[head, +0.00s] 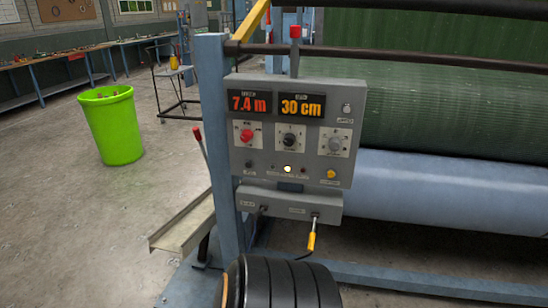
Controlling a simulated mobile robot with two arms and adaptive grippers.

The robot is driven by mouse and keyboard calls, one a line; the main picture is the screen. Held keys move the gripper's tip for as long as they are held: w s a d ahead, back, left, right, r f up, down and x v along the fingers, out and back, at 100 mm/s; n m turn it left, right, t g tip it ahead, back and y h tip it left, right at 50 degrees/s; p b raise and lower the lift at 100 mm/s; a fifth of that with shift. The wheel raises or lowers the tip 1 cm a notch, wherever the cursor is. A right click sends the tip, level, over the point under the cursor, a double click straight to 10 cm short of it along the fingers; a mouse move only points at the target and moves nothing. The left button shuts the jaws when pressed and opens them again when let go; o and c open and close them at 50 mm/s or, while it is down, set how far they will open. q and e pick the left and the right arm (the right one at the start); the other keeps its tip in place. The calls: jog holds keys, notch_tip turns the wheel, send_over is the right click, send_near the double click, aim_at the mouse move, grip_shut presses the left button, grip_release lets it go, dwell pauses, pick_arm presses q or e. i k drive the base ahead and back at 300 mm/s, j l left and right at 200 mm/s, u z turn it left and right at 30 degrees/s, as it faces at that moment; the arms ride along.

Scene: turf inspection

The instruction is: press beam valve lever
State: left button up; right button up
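A grey control panel (255,155) stands on a blue post (219,120). A lever with a yellow grip (312,236) hangs from the lower grey box (288,203), its grip pointing down. A red-tipped lever (197,136) leans at the left of the post. Another red-topped lever (295,45) stands upright above the panel. The labels are too small to read, so I cannot tell which one is the beam valve lever. Neither of my grippers is in view.
The panel shows 7.4 m and 30 cm, above several knobs and a lit lamp (287,169). A green turf roll (430,115) and a pale blue roller (430,185) are at the right. A green bin (110,130) stands on open floor at the left.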

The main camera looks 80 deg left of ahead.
aim_at(255, 217)
jog(key=u, duration=2.85)
